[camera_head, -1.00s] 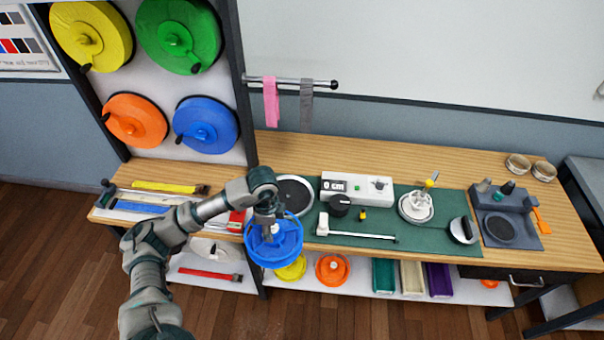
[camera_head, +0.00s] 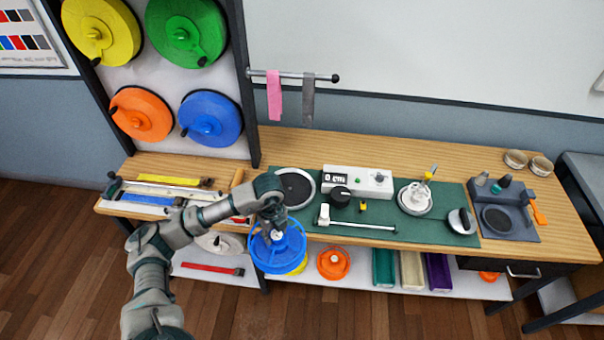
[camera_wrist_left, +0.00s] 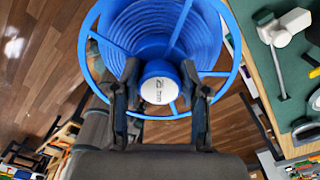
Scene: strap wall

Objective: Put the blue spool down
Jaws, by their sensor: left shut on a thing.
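The blue spool (camera_head: 280,251) hangs from my left gripper (camera_head: 275,226) in front of the bench's front edge, above the lower shelf. In the left wrist view the spool (camera_wrist_left: 160,30) shows its spoked blue rim and a white hub cap (camera_wrist_left: 159,90). The two fingers of my left gripper (camera_wrist_left: 160,82) are closed on the hub from both sides. Another large blue reel (camera_head: 210,121) is mounted on the wall rack. My right gripper does not show.
The wooden bench (camera_head: 420,165) carries a green mat (camera_head: 370,220) with a display box, a black dial and a white lever. The lower shelf (camera_head: 365,280) holds a yellow spool (camera_head: 299,268), an orange spool (camera_head: 333,262) and coloured bins. The floor in front is clear.

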